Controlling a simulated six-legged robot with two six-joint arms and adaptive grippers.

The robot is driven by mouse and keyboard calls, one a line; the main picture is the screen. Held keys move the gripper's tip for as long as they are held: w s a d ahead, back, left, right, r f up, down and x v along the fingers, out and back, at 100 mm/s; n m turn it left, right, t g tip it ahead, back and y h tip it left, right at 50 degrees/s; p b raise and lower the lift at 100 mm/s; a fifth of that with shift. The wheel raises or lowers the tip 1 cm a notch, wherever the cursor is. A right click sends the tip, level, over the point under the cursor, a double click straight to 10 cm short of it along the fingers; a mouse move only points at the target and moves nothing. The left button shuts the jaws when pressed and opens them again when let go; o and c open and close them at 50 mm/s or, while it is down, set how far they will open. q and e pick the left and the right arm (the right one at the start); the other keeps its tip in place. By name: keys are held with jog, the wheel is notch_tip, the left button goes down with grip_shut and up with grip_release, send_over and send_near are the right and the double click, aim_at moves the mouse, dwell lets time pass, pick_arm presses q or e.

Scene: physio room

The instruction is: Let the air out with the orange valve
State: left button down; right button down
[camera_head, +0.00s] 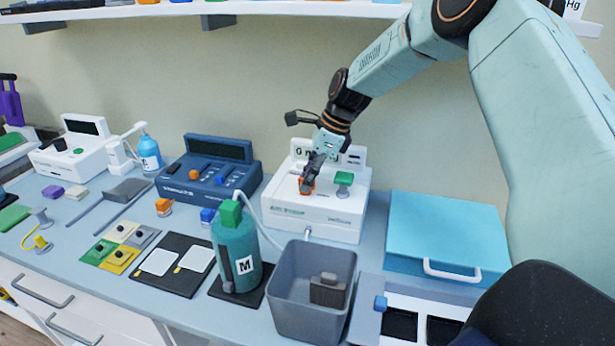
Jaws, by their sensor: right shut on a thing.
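The orange valve (306,186) sits on the sloped top of a white console (290,219) at the back middle of the counter. My right gripper (307,184) comes down from above and is shut on the valve, covering much of it. A green knob (344,178) is on the same console, right of the valve. The console's small display is partly hidden behind my gripper. A pale tube runs from the console's left side to a teal cylinder (237,253) with a green cap and an M label. My left gripper is not in view.
A grey bin (311,272) holding a dark block stands in front of the console. A blue case (446,232) is to the right, a dark blue device (207,173) to the left. A shelf (200,10) runs above. Small items crowd the left counter.

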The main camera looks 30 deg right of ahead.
jog(key=shift+w+d+r, duration=0.1)
jog(key=shift+w+r, duration=0.1)
jog(key=c, duration=1.5)
grip_release()
jog(key=shift+o, duration=0.3)
jog(key=shift+s, duration=0.25)
jog(key=v, duration=0.7)
jog(key=shift+r, duration=0.25)
jog(key=shift+d, duration=0.15)
